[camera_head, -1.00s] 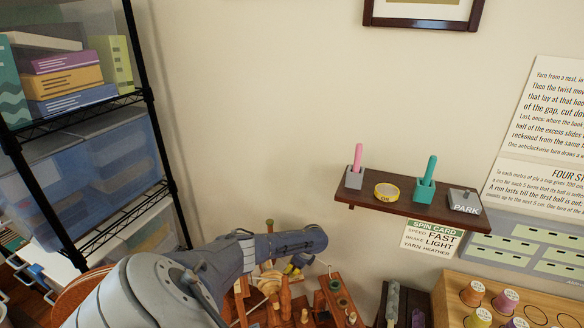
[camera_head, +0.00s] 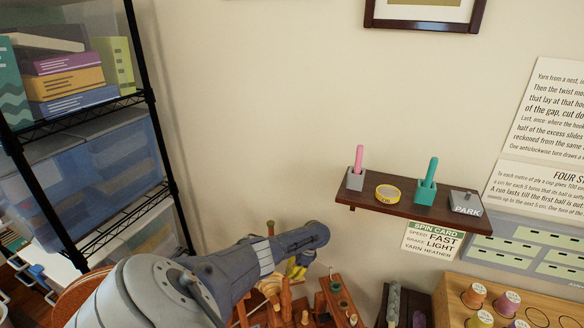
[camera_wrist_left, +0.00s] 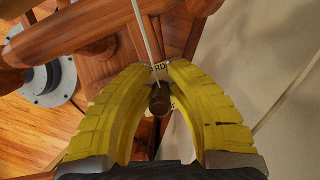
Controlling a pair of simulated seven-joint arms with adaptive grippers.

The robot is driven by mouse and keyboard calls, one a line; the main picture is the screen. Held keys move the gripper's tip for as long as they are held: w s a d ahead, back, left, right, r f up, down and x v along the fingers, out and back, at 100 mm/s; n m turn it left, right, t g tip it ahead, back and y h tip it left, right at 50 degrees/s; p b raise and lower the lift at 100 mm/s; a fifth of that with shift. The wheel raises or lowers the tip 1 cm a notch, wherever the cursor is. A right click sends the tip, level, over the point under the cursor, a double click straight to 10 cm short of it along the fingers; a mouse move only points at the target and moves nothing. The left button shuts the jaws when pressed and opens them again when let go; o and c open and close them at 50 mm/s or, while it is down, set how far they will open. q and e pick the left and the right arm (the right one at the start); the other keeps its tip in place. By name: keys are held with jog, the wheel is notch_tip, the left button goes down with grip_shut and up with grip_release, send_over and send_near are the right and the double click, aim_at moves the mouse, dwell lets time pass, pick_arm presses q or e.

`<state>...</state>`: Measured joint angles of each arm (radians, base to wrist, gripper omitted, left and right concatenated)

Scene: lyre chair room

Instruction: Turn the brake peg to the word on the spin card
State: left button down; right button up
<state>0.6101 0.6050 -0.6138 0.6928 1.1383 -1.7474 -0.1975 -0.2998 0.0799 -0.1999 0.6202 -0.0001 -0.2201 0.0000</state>
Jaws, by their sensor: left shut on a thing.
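The spin card (camera_head: 433,240) hangs under the wall shelf and reads speed FAST, brake LIGHT, yarn HEATHER. The brake peg (camera_wrist_left: 160,103) is a dark brown round knob in the left wrist view. My left gripper (camera_wrist_left: 159,88) has its yellow fingers closed around this peg. A pale label behind the peg shows the letters "RD"; the rest is covered by the fingers. In the head view my left gripper (camera_head: 297,264) is low at the centre, partly behind my arm, and the peg is hidden there. My right gripper is not in view.
The wooden spinning wheel frame (camera_wrist_left: 80,45) surrounds the gripper, and a pale cord (camera_wrist_left: 148,35) runs close to the peg. The shelf (camera_head: 410,206) holds two pegged blocks, a yellow tin and a PARK block. A spool rack (camera_head: 455,300) stands at right.

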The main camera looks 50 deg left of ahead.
pick_arm(q)
jog(key=c, duration=1.3)
grip_release()
jog(key=v, duration=1.2)
